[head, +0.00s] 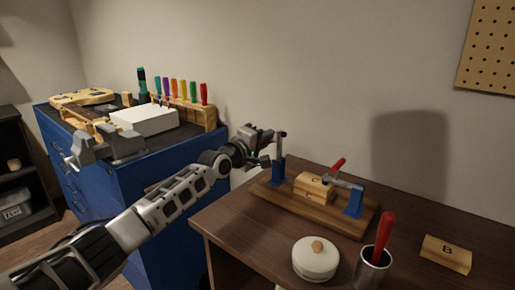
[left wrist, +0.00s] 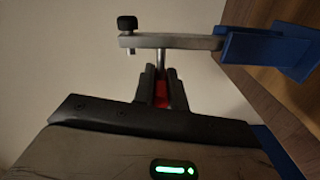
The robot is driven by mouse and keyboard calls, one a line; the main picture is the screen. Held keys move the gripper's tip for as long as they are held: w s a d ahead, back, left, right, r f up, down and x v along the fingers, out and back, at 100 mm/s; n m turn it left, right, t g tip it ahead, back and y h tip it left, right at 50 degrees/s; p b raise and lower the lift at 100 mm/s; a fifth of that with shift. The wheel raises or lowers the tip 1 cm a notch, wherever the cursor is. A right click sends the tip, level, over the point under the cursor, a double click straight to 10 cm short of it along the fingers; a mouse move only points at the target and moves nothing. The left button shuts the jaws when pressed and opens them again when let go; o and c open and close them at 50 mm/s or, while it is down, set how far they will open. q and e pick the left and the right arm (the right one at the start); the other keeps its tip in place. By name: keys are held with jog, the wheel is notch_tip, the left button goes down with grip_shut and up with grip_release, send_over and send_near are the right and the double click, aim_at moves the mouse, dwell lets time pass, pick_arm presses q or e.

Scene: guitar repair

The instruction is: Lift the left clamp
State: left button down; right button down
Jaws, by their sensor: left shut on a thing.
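The left clamp has a blue post (head: 277,171) at the left end of a wooden base board (head: 322,213) on the brown table. In the left wrist view its grey metal bar (left wrist: 172,42) runs out from the blue bracket (left wrist: 250,46), with a black-tipped screw (left wrist: 127,24) at its free end. My left gripper (head: 265,150) is beside the top of this clamp. In the left wrist view my left gripper (left wrist: 157,90) is shut on the clamp's red handle (left wrist: 162,95), mostly hidden between the fingers. My right gripper is not in view.
The right clamp (head: 354,199) with a red handle reaches over stacked wooden blocks (head: 314,187) on the board. A round white container (head: 316,258), a cup (head: 372,268) holding a red-handled tool and block B (head: 446,253) stand in front. A blue tool cabinet (head: 170,215) is at left.

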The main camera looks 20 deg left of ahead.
pick_arm(q)
jog(key=shift+a+f+n+b, duration=0.1)
jog(key=shift+f+n+b, duration=0.15)
jog(key=shift+n+b, duration=0.2)
dwell(0.3)
jog(key=c, duration=1.4)
grip_release()
jog(key=shift+c, duration=0.2)
jog(key=shift+a, duration=0.1)
